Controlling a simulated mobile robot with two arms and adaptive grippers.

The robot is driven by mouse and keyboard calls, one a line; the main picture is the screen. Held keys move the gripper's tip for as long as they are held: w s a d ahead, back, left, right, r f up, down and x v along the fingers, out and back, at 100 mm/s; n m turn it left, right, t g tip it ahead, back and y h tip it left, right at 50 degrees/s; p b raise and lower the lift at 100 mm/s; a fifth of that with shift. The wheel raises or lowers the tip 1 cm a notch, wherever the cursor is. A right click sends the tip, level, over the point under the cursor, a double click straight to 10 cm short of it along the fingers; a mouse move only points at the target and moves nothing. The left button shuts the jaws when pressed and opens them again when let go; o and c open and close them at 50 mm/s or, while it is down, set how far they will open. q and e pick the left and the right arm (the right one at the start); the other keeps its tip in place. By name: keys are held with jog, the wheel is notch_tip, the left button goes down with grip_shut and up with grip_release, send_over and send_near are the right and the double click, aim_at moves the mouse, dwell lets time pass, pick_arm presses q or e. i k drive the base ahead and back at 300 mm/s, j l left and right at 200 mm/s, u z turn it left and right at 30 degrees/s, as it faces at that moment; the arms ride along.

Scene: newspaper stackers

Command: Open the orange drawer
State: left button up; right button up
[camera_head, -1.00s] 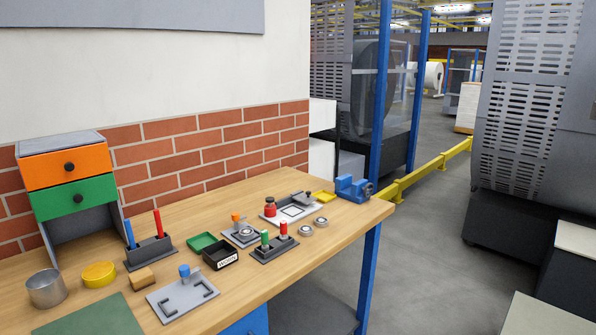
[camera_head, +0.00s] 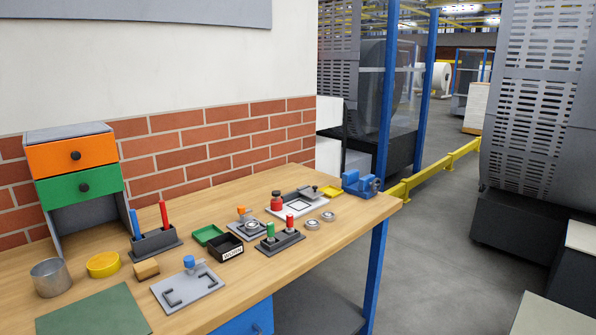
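The orange drawer (camera_head: 72,155) is the upper one of a small grey cabinet (camera_head: 68,133) at the left end of the wooden workbench. It has a dark round knob (camera_head: 75,156) and looks shut. A green drawer (camera_head: 80,186) with its own dark knob sits right below it. Under that is an open grey space. Neither of my grippers shows in the head view.
The bench (camera_head: 235,185) holds a metal cup (camera_head: 50,278), a yellow ring (camera_head: 103,265), a pen holder (camera_head: 155,243), a grey plate (camera_head: 188,288), a green mat (camera_head: 95,315) and a blue vise (camera_head: 360,184). A brick wall stands behind. Open floor lies right.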

aim_at(51, 159)
jog(key=u, duration=1.25)
